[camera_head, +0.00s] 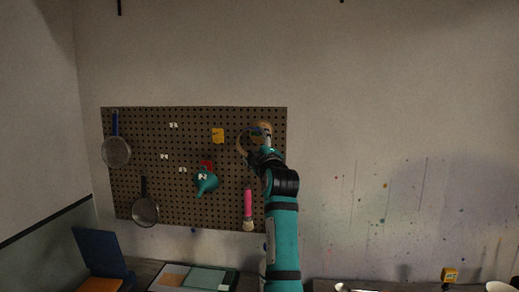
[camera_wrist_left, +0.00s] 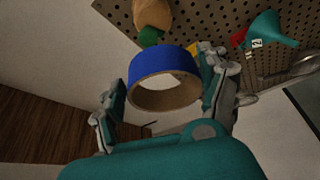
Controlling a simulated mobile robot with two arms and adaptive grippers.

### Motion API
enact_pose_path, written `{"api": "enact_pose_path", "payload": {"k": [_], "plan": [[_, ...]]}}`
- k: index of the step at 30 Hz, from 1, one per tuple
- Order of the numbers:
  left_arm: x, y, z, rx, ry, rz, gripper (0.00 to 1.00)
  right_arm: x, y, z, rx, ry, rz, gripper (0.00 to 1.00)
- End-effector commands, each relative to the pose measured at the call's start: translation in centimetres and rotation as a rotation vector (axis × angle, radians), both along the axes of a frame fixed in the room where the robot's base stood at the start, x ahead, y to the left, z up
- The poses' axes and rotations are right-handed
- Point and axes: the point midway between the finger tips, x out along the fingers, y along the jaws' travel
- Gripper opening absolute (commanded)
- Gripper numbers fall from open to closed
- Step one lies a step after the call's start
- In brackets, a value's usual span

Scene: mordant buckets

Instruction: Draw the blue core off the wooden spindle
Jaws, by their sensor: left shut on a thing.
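The blue core (camera_wrist_left: 165,62), a ring with a brown inside, sits between the fingers of my left gripper (camera_wrist_left: 163,86) in the left wrist view. The gripper is shut on it. A rounded tan wooden piece (camera_wrist_left: 153,12), apparently the spindle, shows beyond the core at the pegboard, with a green part (camera_wrist_left: 150,36) beside it. I cannot tell whether the core is still around the spindle. In the head view my left gripper (camera_head: 258,148) is at the pegboard's upper right, just below the tan wooden piece (camera_head: 263,128). My right gripper is not in view.
The pegboard (camera_head: 200,120) holds two strainers (camera_head: 116,151) (camera_head: 145,211), a teal funnel (camera_head: 206,182), a red item (camera_head: 207,166) and a pink-handled brush (camera_head: 248,205) near my left arm. Several items lie on the counter below.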

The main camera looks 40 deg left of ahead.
Motion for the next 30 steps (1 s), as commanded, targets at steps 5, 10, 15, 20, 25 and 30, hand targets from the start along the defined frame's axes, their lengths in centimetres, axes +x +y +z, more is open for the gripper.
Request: {"api": "enact_pose_path", "payload": {"k": [5, 10, 15, 20, 25, 30], "plan": [[-0.1, -0.1, 0.1, 0.000, -0.001, 0.000, 0.57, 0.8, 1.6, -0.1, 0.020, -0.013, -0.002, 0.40], [-0.7, -0.5, 0.0, -0.001, -0.001, 0.000, 0.57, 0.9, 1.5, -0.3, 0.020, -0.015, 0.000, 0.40], [-1.2, -0.8, 0.0, -0.001, -0.002, -0.002, 0.57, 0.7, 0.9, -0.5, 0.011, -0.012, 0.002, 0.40], [-1.8, -1.1, 0.0, 0.000, -0.002, -0.001, 0.57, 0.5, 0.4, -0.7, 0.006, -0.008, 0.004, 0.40], [-2.4, -1.5, 0.0, -0.001, -0.001, 0.000, 0.57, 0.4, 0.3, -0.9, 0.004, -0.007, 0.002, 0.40], [-3.0, -1.8, 0.0, 0.000, -0.001, 0.000, 0.57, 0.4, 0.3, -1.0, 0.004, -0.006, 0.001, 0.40]]}}
